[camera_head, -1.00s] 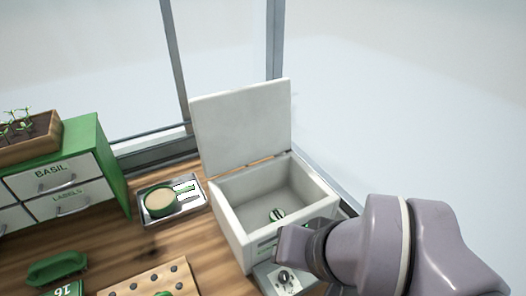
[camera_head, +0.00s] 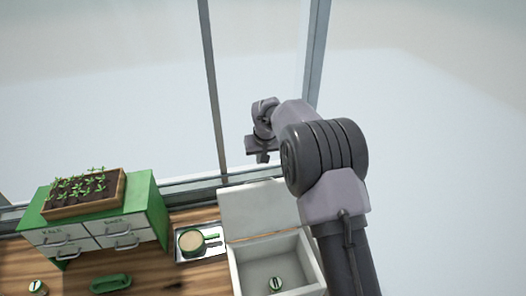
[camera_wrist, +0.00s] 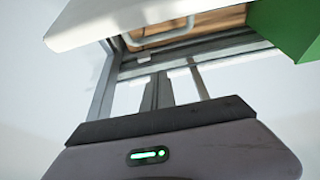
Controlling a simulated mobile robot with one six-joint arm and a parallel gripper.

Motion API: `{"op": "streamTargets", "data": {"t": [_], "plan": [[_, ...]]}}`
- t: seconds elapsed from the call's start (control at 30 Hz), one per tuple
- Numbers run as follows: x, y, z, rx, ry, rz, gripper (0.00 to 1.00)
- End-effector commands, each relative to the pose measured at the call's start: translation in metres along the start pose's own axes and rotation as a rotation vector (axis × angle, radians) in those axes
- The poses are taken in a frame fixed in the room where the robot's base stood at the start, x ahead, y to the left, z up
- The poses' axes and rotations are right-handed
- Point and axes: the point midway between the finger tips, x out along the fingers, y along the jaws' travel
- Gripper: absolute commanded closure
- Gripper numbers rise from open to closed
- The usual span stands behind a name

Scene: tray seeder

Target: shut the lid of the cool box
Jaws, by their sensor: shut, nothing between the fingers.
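The cool box (camera_head: 318,270) is a white open-topped box at the lower middle of the head view. Its white lid (camera_head: 250,208) stands open, raised at the box's back edge; my arm hides its right part. In the wrist view a white panel (camera_wrist: 110,20), probably the lid, crosses the upper left. The exact gap between gripper and lid cannot be told.
A green drawer cabinet (camera_head: 152,212) with a wooden seedling planter (camera_head: 84,208) stands left. A metal tray (camera_head: 183,257) with a round green-rimmed item (camera_head: 192,241) lies beside the box. Window posts (camera_head: 214,95) rise behind. A green handle-like item (camera_head: 110,283) lies on the wooden bench.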

Motion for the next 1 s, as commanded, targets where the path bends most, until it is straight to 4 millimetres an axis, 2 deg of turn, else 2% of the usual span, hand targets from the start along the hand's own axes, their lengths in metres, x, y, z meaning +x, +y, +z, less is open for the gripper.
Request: {"op": "streamTargets", "data": {"t": [0.27,0.43,0.6,1.0], "plan": [[0.059,0.001,0.001,0.001,-0.002,0.0,1.0],[0.047,0.0,0.025,0.002,-0.001,0.0,1.0],[0.045,0.001,0.037,0.002,-0.001,0.0,1.0],[0.045,0.001,0.037,0.002,0.006,0.0,1.0]]}}
